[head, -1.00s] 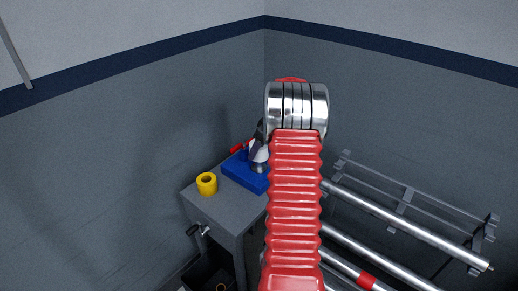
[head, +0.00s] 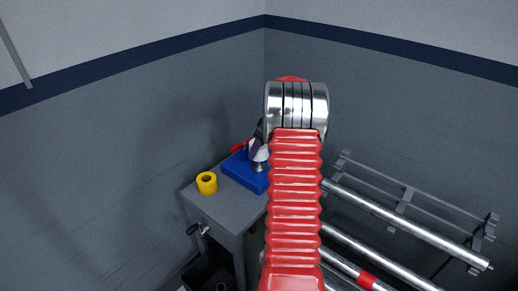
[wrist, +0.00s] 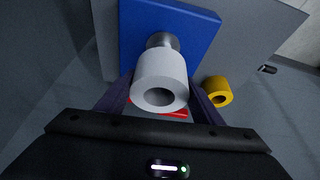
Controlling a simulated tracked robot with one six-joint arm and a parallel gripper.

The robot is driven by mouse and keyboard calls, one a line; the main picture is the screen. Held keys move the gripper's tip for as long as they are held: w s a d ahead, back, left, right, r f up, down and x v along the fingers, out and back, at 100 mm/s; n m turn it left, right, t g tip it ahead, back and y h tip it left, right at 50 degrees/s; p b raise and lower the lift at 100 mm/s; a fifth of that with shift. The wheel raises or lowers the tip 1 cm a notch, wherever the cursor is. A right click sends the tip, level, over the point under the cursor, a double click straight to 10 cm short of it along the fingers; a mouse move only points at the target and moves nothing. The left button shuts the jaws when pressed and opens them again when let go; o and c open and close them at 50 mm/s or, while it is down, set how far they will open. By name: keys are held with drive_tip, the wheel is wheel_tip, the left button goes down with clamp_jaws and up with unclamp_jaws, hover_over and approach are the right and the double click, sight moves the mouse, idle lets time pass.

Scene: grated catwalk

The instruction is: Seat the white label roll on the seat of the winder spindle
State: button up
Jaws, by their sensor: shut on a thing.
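The white label roll (wrist: 160,78) is between my gripper's two dark fingers in the wrist view, its open bore facing the camera. My gripper (wrist: 164,98) is shut on it. The winder spindle's silver metal part (wrist: 161,40) shows just beyond the roll, on a blue base (wrist: 195,45). In the head view the roll (head: 258,152) is directly above the metal part (head: 258,167); my red arm hides part of the base (head: 240,174). I cannot tell whether the roll touches the seat, and no post shows in the bore.
A yellow roll (head: 206,184) stands on the grey cabinet top (head: 228,205), left of the blue base. A red part (wrist: 172,113) shows below the white roll in the wrist view. A rack with metal bars (head: 410,225) stands to the right. Walls close the corner behind.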

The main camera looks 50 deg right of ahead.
drive_tip(key=shift+f, duration=0.5)
drive_tip(key=shift+f, duration=0.75)
drive_tip(key=shift+f, duration=0.65)
drive_tip(key=shift+f, duration=0.7)
drive_tip(key=shift+f, duration=0.3)
drive_tip(key=o, duration=1.2)
drive_tip(key=shift+o, duration=0.6)
